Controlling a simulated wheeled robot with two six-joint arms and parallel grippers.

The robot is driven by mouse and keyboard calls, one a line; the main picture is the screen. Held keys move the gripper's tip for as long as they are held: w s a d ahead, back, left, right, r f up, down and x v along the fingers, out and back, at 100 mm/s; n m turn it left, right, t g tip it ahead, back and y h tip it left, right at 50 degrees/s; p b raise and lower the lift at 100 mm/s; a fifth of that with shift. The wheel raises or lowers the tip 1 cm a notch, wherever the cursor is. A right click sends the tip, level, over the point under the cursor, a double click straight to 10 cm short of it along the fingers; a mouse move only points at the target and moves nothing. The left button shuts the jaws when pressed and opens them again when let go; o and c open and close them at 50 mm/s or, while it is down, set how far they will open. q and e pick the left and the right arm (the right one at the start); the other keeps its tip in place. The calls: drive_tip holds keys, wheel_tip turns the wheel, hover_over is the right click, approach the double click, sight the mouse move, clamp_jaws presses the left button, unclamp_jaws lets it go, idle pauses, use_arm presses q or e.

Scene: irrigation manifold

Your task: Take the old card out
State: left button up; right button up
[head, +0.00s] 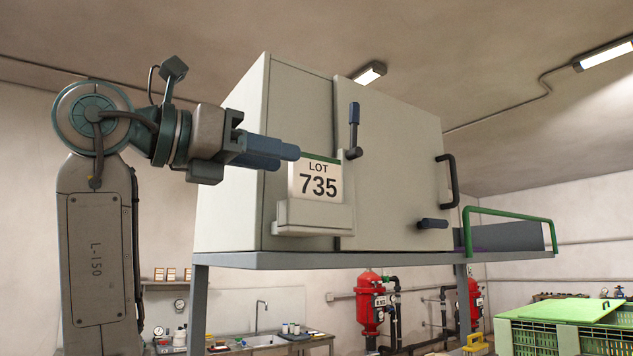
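A white card reading "LOT 735" (318,183), with a green band on top, stands upright in a pale holder (313,218) on the front of a grey cabinet (395,170). My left gripper (289,157) reaches in from the left, its two blue fingers at the card's upper left corner. A fingertip covers that corner. I cannot tell whether the fingers touch the card or whether there is a gap between them. My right gripper is out of view.
A blue-gripped lever (354,128) stands upright just right of the card. The cabinet rests on a grey shelf (350,260). A green rail (508,218) edges its right end.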

sight(308, 162)
use_arm(q)
drive_tip(key=p+x, duration=0.3)
drive_tip(key=x, duration=0.2)
drive_tip(key=shift+d+r, duration=0.15)
drive_tip(key=shift+w+d, duration=0.15)
drive_tip(key=shift+d, duration=0.3)
drive_tip(key=shift+a, duration=0.15)
drive_tip(key=shift+c, duration=0.5)
drive_tip(key=shift+a, duration=0.15)
drive_tip(key=c, duration=0.7)
clamp_jaws()
